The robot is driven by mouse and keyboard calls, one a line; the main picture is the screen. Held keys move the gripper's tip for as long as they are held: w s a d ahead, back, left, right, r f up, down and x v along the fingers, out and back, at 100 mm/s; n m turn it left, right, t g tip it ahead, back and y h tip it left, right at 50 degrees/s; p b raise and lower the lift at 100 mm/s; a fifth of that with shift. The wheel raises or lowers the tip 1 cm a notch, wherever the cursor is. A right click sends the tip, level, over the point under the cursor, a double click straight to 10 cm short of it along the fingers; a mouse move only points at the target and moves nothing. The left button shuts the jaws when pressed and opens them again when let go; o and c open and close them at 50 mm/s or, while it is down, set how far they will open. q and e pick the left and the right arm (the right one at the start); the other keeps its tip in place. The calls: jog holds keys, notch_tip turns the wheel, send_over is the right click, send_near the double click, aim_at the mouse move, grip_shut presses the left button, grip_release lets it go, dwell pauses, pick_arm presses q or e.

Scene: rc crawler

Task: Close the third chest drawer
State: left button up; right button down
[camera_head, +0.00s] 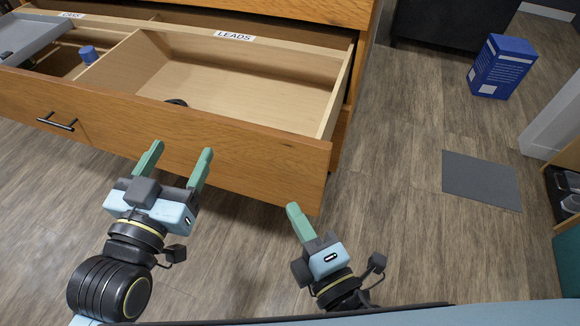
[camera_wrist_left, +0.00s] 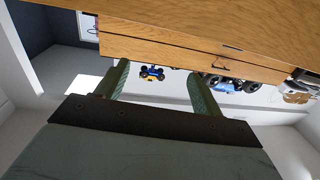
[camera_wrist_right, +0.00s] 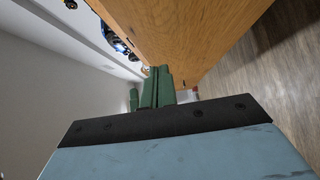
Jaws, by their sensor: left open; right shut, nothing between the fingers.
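An open wooden chest drawer (camera_head: 215,138) is pulled well out of the chest (camera_head: 300,8) in the head view. It has a dark bar handle (camera_head: 56,121) on its front, dividers inside, and a "LEADS" label behind it. My left gripper (camera_head: 180,158) is open and empty, with its fingertips close to the drawer front; I cannot tell if they touch. The drawer front also shows in the left wrist view (camera_wrist_left: 190,40). My right gripper (camera_head: 293,209) is shut and empty, near the drawer's right front corner. The right wrist view shows its closed fingers (camera_wrist_right: 158,75) beside the wood.
Inside the drawer are a grey tray (camera_head: 30,38), a blue item (camera_head: 88,53) and a small dark item (camera_head: 177,102). A blue box (camera_head: 502,66) and a grey mat (camera_head: 481,179) are on the floor at right.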

aim_at(281, 158)
jog(key=w, duration=0.2)
jog(key=w+p, duration=0.1)
jog(key=w, duration=0.2)
jog(key=w+a+p, duration=0.1)
jog(key=w, duration=0.2)
jog(key=shift+w, duration=0.1)
pick_arm(q)
notch_tip(281, 158, down, 9)
jog(key=s+a+g+y, duration=0.2)
jog(key=s+g, duration=0.1)
jog(key=g, duration=0.3)
jog(key=shift+a+r, duration=0.2)
jog(key=shift+a, duration=0.1)
pick_arm(e)
jog(key=shift+w+d, duration=0.15)
jog(key=shift+w, duration=0.3)
jog(key=shift+w, duration=0.15)
